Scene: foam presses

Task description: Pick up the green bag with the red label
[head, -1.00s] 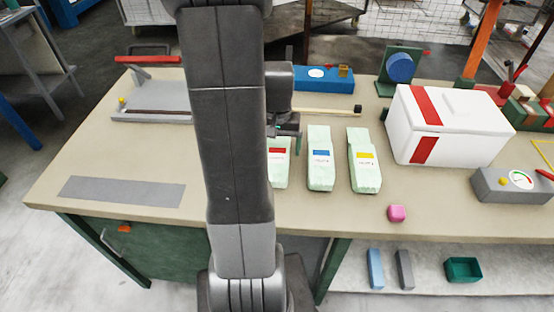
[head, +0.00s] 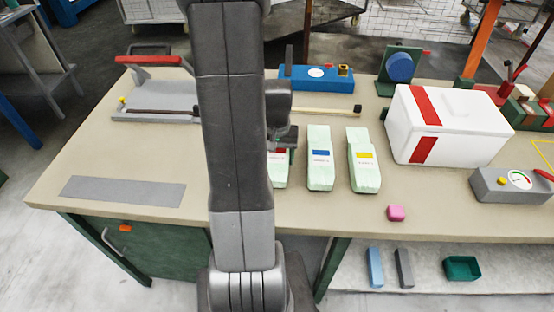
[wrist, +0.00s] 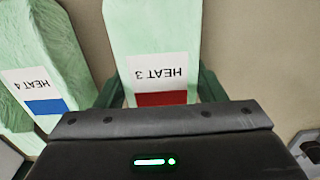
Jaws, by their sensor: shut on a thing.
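My gripper (wrist: 155,92) is shut on this bag, with a dark green finger at each side. In the head view the gripper (head: 282,155) is at the bag's upper part, mostly covered by my arm. I cannot tell any gap under the bag.
A green bag with a blue label (head: 320,172) is close on the right, and one with a yellow label (head: 363,170) stands beyond it. A white box with red bands (head: 450,125) and a pink block (head: 396,213) are further right. A blue device (head: 316,78) stands behind.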

